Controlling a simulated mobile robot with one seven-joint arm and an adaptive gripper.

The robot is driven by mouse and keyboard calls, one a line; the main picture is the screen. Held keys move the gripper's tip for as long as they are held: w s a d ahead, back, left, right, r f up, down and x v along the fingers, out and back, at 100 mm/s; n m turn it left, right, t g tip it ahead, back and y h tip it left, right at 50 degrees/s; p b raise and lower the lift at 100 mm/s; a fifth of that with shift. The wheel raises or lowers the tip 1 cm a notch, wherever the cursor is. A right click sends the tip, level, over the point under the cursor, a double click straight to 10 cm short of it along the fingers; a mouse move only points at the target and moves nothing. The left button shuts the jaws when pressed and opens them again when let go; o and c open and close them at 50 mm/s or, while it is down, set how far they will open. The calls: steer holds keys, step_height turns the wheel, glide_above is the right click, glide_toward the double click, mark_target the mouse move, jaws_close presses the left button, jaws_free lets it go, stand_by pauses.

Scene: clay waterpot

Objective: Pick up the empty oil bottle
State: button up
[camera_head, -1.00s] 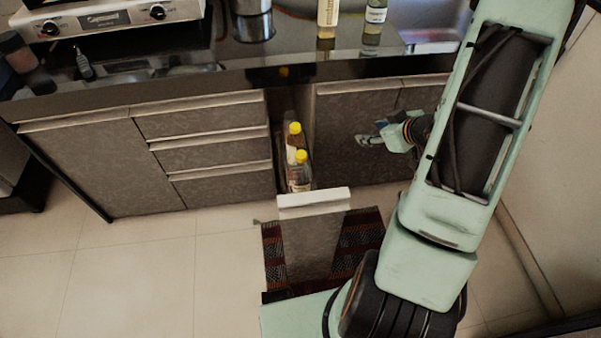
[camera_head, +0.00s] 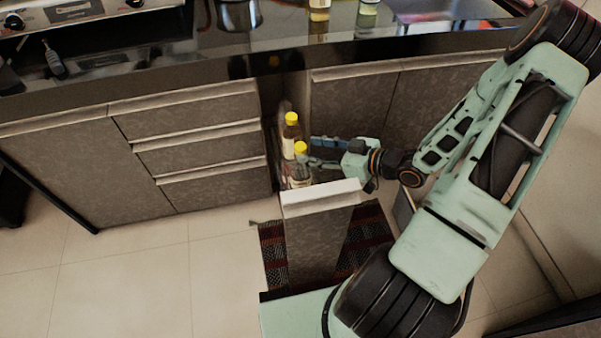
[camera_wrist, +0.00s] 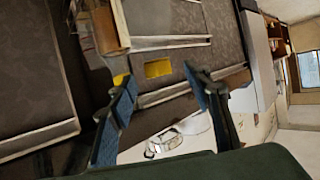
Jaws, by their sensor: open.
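Two bottles with yellow caps stand upright in the narrow pulled-out drawer (camera_head: 322,192). The rear bottle (camera_head: 290,132) looks amber near its top. The front bottle (camera_head: 300,170) looks clearer and greyer; its lower part is hidden by the drawer front. I cannot tell for sure which is empty. My gripper (camera_head: 311,152) is open and reaches in from the right, with its fingertips close beside the front bottle; contact cannot be told. In the wrist view, a yellow patch, likely a cap (camera_wrist: 158,68), shows between the open fingertips, and another yellow patch (camera_wrist: 120,79) is behind the left finger.
The dark countertop (camera_head: 205,70) overhangs the drawer at the back. Closed drawers (camera_head: 195,155) stand to the left and a cupboard door (camera_head: 350,105) is behind my gripper. A patterned mat (camera_head: 272,250) lies under the open drawer. The tiled floor at left is clear.

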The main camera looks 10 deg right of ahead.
mark_target(300, 149)
steer(key=x, duration=0.2)
steer(key=b+x, duration=0.1)
steer(key=x, duration=0.1)
steer(key=shift+d+f, duration=0.15)
steer(key=shift+f, duration=0.15)
steer(key=shift+w+a+f, duration=0.1)
steer(key=shift+w+a, duration=0.25)
steer(key=shift+c, duration=0.6)
steer(key=c, duration=1.1)
